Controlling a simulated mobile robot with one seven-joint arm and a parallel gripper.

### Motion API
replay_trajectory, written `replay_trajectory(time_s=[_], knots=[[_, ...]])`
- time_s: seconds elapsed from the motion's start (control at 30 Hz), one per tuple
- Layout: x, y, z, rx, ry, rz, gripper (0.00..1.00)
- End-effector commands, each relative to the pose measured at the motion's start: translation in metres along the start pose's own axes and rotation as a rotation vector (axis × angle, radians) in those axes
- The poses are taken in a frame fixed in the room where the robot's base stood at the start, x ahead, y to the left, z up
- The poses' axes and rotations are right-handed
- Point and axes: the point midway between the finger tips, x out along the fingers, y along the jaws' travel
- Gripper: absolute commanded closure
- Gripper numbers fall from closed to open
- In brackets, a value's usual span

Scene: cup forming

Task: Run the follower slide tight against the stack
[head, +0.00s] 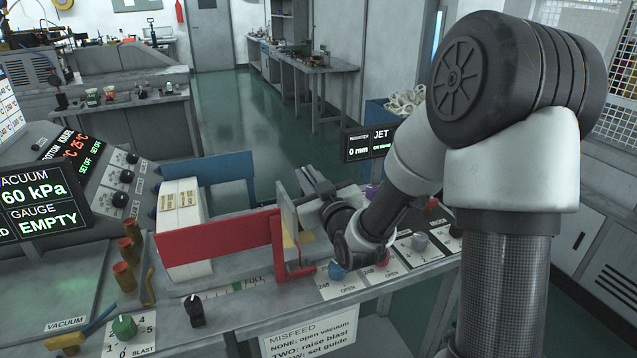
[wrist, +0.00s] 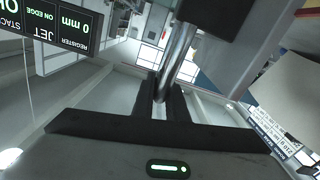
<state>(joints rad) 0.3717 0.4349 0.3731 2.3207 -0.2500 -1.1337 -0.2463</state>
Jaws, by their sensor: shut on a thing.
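The stack (head: 184,214) of white, labelled blanks stands upright between a red side panel (head: 225,241) and a blue side panel (head: 222,168). An upright pale grey plate, seemingly the follower slide (head: 288,212), stands to the right of the stack. A clear gap shows between plate and stack in the head view. My gripper (head: 316,184) is at the right side of this plate, partly hidden by my wrist. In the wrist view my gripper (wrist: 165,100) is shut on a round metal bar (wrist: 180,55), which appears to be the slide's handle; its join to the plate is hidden.
A red bracket (head: 294,272) stands by the plate's foot. A black knob (head: 195,310) and a green blast knob (head: 124,327) are at the front left. A screen (head: 367,145) reads 0 mm beyond my gripper. Another display (head: 47,207) reads 60 kPa and EMPTY.

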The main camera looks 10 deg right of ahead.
Motion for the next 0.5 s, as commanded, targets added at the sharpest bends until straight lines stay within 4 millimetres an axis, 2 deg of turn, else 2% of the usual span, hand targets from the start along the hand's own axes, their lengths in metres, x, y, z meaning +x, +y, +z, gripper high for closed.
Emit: replay_trajectory(time_s=[0.1,0.43,0.47,0.5], knots=[[0.0007,-0.0073,-0.0028,-0.003,0.006,-0.006,1.00],[0.0008,-0.0072,-0.0043,-0.003,0.006,-0.005,1.00],[0.0008,-0.0071,-0.0043,-0.003,0.006,-0.005,0.82],[0.0007,-0.0069,-0.0041,-0.003,0.006,-0.004,0.75]])
